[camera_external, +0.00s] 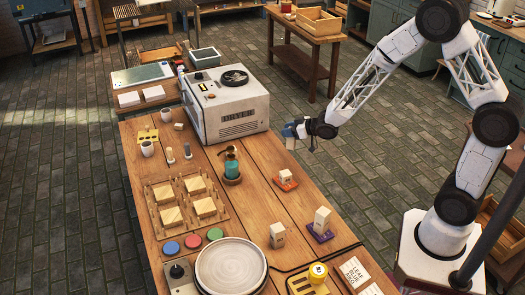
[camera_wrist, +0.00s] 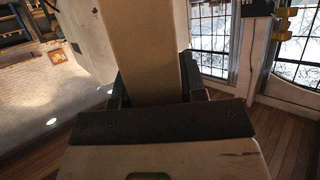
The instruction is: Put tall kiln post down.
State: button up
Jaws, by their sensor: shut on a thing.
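My gripper (camera_external: 294,131) is in the air beyond the table's right edge, level with the dryer's front. It is shut on a pale beige block, the tall kiln post (camera_wrist: 148,45), which fills the space between the dark fingers in the wrist view. In the external view only a small pale part of the post (camera_external: 291,144) shows below the gripper.
A dryer (camera_external: 233,116) stands at the table's back. A rack of wooden blocks (camera_external: 160,220) lies at left. A round plate (camera_external: 231,264), paint discs (camera_external: 193,241) and a yellow holder (camera_external: 305,287) are near the front. Bare wood lies between the pads.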

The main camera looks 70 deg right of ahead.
jog(key=w+d+f, duration=0.1)
jog(key=w+d, duration=0.3)
jog(key=w, duration=1.1)
jog(key=shift+w+f, duration=0.15)
jog(key=shift+f, duration=0.05)
jog(key=shift+f, duration=1.75)
jog(key=shift+f, duration=0.15)
jog(key=o, duration=1)
jog(key=shift+o, duration=0.2)
jog(key=shift+s+r, duration=0.3)
jog(key=shift+s, duration=0.05)
jog(key=v, duration=1.1)
jog(key=shift+s, duration=0.15)
